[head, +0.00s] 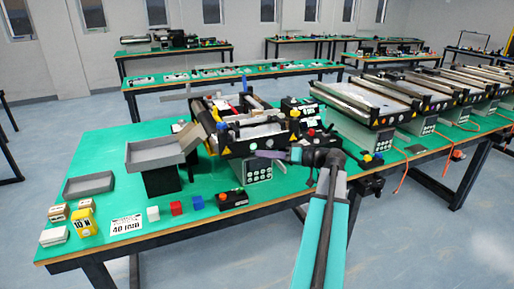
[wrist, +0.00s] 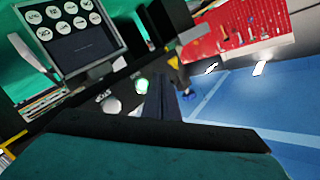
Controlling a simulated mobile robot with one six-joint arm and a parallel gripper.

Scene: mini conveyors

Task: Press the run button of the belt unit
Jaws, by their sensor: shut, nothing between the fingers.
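The belt unit (head: 262,130) stands on the green table, with a pale panel of round buttons (head: 258,170) low on its front. In the wrist view a lit green button (wrist: 141,85) sits on a dark strip beside a grey-white round button (wrist: 112,105). Contact cannot be told. In the head view my wrist reaches left across the front of the unit.
A screen with round white icons (wrist: 70,25) is at the wrist view's upper left. A grey tray (head: 152,156) on a black stand, small cubes (head: 175,208) and a black button box (head: 232,198) are left of my arm. More conveyors (head: 365,100) stand at right.

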